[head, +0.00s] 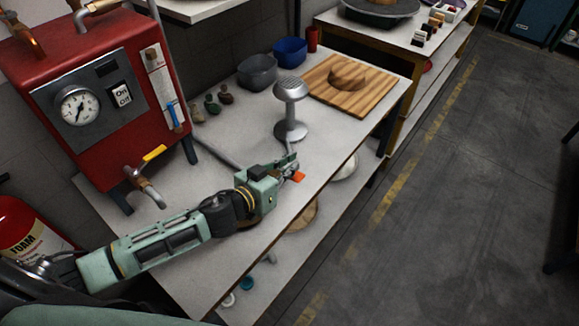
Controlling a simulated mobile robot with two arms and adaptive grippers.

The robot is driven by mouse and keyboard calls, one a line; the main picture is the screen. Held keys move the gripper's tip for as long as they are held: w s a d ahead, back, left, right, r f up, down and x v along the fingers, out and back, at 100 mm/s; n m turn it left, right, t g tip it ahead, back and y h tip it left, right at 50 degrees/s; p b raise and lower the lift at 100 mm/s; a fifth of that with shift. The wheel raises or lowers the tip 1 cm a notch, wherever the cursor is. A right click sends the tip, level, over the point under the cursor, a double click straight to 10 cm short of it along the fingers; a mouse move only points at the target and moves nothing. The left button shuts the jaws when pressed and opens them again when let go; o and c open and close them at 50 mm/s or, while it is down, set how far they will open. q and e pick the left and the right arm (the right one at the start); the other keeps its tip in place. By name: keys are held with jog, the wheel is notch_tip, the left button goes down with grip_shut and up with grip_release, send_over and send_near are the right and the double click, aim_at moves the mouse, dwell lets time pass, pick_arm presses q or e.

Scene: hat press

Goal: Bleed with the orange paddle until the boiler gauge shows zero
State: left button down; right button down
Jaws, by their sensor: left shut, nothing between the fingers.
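The orange paddle (299,177) shows as a small orange piece near the front edge of the white bench, below the metal steam head (290,110). My left gripper (291,166) is shut and empty, with its fingertips right beside the paddle. I cannot tell whether they touch it. The gripper and wrist hide what the paddle is mounted on. The boiler gauge (77,105) is a round white dial on the front panel of the red boiler (65,50). Its needle is too small to read surely. My right gripper is not in view.
A tap with a yellow lever (154,153) sticks out from the boiler's front. A wooden board (352,84) with a hat-shaped block, grey (257,72) and blue (290,51) bowls stand farther back. A red extinguisher (25,226) is at the left.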

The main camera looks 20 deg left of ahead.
pick_arm(q)
jog(key=shift+s+d+f+m+y+b, duration=0.15)
jog(key=shift+d+f+m+b, duration=0.1)
jog(key=shift+d+f+m, duration=0.3)
jog(key=shift+s+d+f+m+y+b, duration=0.15)
jog(key=shift+d+f+m+b, duration=0.15)
jog(key=shift+f, duration=0.35)
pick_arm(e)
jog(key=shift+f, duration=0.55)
pick_arm(q)
jog(key=shift+a, duration=0.15)
